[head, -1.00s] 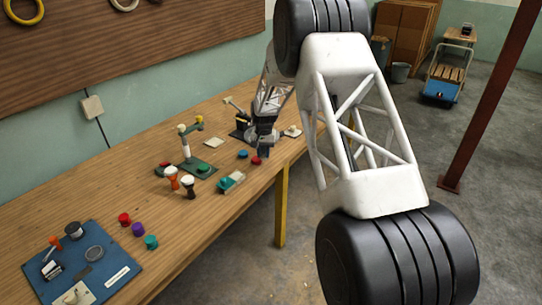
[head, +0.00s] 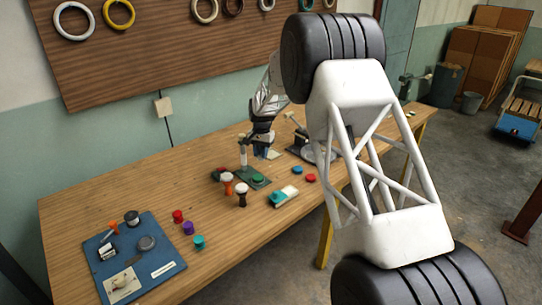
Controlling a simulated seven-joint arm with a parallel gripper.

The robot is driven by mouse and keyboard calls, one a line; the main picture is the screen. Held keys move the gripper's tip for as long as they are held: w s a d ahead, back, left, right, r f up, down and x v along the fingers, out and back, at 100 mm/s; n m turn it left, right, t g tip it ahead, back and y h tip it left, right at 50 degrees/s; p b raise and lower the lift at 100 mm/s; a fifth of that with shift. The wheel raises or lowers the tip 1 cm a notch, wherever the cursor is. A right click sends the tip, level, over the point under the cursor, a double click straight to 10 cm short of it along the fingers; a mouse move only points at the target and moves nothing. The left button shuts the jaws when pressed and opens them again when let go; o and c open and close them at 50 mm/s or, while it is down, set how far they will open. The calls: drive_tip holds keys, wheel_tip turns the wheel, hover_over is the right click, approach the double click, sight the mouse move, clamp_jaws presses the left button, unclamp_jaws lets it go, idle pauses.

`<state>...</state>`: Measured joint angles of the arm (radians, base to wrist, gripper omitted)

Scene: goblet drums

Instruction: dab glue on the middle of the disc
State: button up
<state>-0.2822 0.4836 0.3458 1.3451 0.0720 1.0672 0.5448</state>
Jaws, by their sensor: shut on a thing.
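A blue board (head: 178,248) lies at the near left of the table. On it are a grey disc (head: 147,243), a dark pot (head: 132,217), an orange-tipped tool (head: 113,226) and a white block (head: 107,252). Which thing holds the glue I cannot tell. My gripper (head: 262,152) is far from the board, above the table beside a green-based stand (head: 255,181) with a white post. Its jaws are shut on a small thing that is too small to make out. The stand partly overlaps it in the picture.
Two small goblet drums (head: 241,195) stand near the green stand. A teal-and-white block (head: 283,196) lies to their right.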

sight(260, 176)
drive_tip(key=shift+a, duration=0.1)
idle(0.3)
drive_tip(key=shift+f, duration=3.9)
drive_tip(key=shift+s+a+r, duration=0.1)
drive_tip(key=shift+s+a, duration=0.25)
drive_tip(key=shift+a, duration=0.05)
drive_tip(key=shift+s+a, duration=0.95)
drive_tip(key=shift+s, duration=0.1)
drive_tip(key=shift+w+d+f, duration=0.2)
drive_tip(key=shift+w+d, duration=1.15)
drive_tip(key=shift+w, duration=0.05)
drive_tip(key=shift+r, duration=4.05)
